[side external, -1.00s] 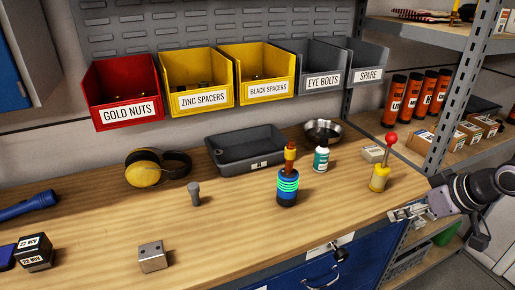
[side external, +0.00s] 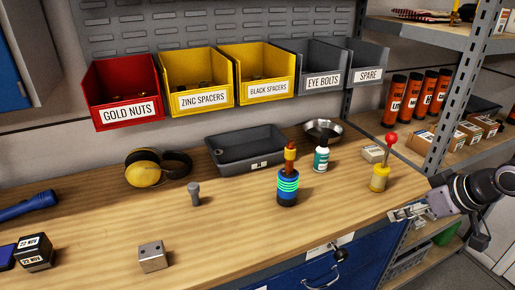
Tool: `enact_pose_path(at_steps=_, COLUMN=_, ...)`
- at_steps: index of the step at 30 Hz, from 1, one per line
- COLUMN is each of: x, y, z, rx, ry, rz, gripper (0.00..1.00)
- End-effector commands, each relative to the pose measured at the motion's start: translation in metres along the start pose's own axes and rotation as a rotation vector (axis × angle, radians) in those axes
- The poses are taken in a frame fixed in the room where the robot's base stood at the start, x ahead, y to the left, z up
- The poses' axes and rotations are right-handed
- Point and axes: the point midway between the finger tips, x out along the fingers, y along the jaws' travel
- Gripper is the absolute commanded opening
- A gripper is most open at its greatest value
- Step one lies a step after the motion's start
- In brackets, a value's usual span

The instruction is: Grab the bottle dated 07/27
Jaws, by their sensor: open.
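A small white bottle with a teal label (side external: 321,160) stands upright on the workbench, in front of a round metal dish. Its label is too small to read, so I cannot tell whether it is dated 07/27. A blue and dark bottle-like container with glowing green bands and an orange-brown top with a yellow collar (side external: 288,186) stands left of it; no date is legible on it. My gripper (side external: 394,215) is open and empty at the bench's right front edge, right of both and apart from them.
A yellow piece with a red ball knob (side external: 379,178) stands between the white bottle and my gripper. A grey tray (side external: 240,165), metal dish (side external: 338,131) and small box (side external: 374,154) are behind. Orange cylinders (side external: 415,92) stand on the right shelf.

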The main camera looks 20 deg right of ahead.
Motion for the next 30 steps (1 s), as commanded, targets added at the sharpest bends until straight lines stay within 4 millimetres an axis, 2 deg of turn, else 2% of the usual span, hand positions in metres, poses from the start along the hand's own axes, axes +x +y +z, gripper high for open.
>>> enact_pose_path(at_steps=1, x=0.000, y=0.000, z=0.000, rx=0.000, ry=0.000, rz=0.000, gripper=0.52)
enact_pose_path(at_steps=3, x=0.000, y=0.000, z=0.000, rx=0.000, ry=0.000, rz=0.000, gripper=0.65)
enact_pose_path(at_steps=14, x=-0.002, y=0.000, z=-0.005, rx=0.017, ry=-0.007, rz=0.000, gripper=0.65)
enact_pose_path(at_steps=17, x=-0.006, y=-0.001, z=-0.022, rx=0.075, ry=-0.027, rz=0.000, gripper=0.65)
enact_pose_path(at_steps=20, x=-0.011, y=-0.001, z=-0.049, rx=0.176, ry=-0.065, rz=0.004, gripper=0.65)
enact_pose_path(at_steps=25, x=-0.015, y=-0.003, z=-0.100, rx=0.383, ry=-0.141, rz=0.024, gripper=0.65)
enact_pose_path(at_steps=30, x=-0.011, y=-0.004, z=-0.148, rx=0.590, ry=-0.213, rz=0.061, gripper=0.65)
